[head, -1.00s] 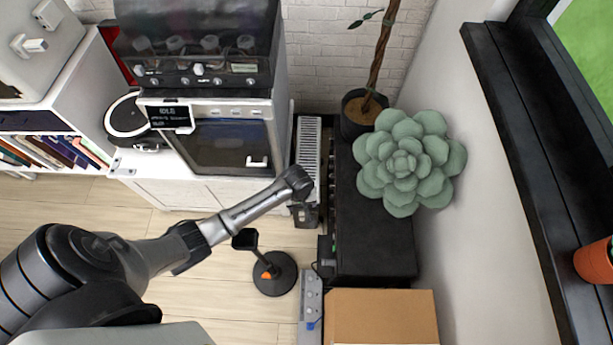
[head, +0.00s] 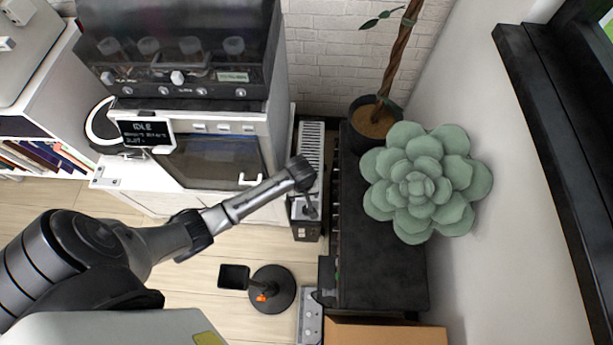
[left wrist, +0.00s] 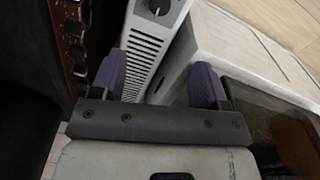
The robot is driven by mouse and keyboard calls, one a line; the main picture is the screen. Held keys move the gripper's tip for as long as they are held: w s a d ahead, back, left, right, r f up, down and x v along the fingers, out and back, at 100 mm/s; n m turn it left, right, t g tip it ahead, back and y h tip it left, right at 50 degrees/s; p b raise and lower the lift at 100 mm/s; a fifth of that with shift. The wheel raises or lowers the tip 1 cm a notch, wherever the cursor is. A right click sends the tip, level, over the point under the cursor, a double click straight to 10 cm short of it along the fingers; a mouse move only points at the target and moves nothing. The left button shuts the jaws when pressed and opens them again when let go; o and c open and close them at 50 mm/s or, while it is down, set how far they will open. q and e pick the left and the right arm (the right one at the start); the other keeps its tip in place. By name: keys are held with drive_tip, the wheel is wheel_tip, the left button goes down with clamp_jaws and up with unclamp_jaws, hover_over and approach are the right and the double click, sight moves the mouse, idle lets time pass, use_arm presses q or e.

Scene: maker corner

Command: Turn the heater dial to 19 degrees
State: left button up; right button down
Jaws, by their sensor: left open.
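The heater (head: 310,143) is a white slatted unit on the floor between the white cabinet and the black piece. Its grille also shows in the left wrist view (left wrist: 143,62). A dark round dial (left wrist: 158,6) with a light pointer mark sits on its panel at the top edge of that view, cut off; its setting cannot be read. My left gripper (left wrist: 156,82) is open, with two purple fingers spread and nothing between them but the grille behind. The dial is beyond the fingertips, apart from them. In the head view my left arm reaches over the heater. My right gripper is not seen.
A black floor stand (head: 272,290) stands near the heater. The white cabinet (head: 140,200) with an oven-like machine is left of it. A long black unit (head: 375,265), a succulent (head: 425,185) and a cardboard box (head: 385,335) are to the right.

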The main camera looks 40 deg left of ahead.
sight(307, 209)
use_arm(q)
drive_tip(key=f+b, duration=0.2)
drive_tip(key=f, duration=0.3)
drive_tip(key=f+b, duration=0.3)
drive_tip(key=f, duration=0.2)
drive_tip(key=w+f+b, duration=0.1)
drive_tip(key=f+b, duration=0.2)
drive_tip(key=f, duration=0.2)
drive_tip(key=shift+f, duration=0.35)
drive_tip(key=shift+d+f+b, duration=0.1)
drive_tip(key=shift+f+b, duration=0.4)
drive_tip(key=shift+f, duration=0.3)
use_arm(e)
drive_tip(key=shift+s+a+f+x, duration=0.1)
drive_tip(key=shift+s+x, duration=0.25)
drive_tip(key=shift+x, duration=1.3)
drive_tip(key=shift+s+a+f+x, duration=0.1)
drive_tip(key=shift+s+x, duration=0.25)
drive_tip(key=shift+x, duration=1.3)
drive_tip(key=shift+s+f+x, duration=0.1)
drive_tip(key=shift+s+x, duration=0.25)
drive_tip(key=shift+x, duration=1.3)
use_arm(q)
drive_tip(key=c, duration=0.9)
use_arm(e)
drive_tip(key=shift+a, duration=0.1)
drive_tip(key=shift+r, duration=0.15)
